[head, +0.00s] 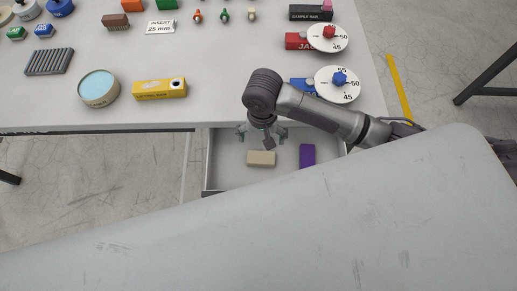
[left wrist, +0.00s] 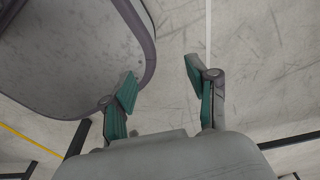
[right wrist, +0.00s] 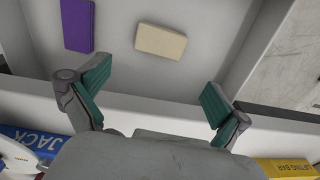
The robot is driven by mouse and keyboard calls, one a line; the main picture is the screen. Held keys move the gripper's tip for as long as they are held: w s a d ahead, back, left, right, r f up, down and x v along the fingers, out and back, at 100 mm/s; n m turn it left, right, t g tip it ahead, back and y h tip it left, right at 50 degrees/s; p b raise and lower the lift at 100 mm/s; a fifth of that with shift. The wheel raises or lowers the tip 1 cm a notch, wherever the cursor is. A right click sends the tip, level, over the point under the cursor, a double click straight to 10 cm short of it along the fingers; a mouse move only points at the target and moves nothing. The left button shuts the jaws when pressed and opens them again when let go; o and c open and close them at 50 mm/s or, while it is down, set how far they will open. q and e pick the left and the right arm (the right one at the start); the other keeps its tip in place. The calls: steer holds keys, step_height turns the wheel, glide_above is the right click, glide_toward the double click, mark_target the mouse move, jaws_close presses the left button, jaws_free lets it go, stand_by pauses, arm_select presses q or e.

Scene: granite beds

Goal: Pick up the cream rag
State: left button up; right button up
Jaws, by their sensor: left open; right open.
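The cream rag (head: 261,158) is a small flat block lying on the floor of an open drawer (head: 228,176). It also shows in the right wrist view (right wrist: 161,42), beyond the fingertips and apart from them. My right gripper (head: 262,132) is open and empty above the drawer, just behind the rag in the head view. In the right wrist view its green-padded fingers (right wrist: 157,88) are spread wide. My left gripper (left wrist: 160,88) is open and empty over bare floor in the left wrist view. It is not seen in the head view.
A purple block (head: 307,155) lies in the drawer right of the rag. The table (head: 220,95) above bears a yellow lifting bar box (head: 160,89), a round tin (head: 98,88), a blue jack (head: 303,86) with a dial and several small parts.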

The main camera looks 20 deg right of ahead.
glide_above(261, 157)
step_height(261, 157, down, 6)
steer(key=shift+s+d+f, duration=0.1)
steer(key=shift+f, duration=0.5)
step_height(261, 157, down, 4)
steer(key=shift+f, duration=0.4)
arm_select(q)
steer(key=s, duration=0.2)
steer(key=shift+s+a+f, duration=0.15)
steer(key=shift+s+f, duration=0.2)
steer(key=shift+s, duration=0.05)
arm_select(e)
steer(key=c, duration=0.6)
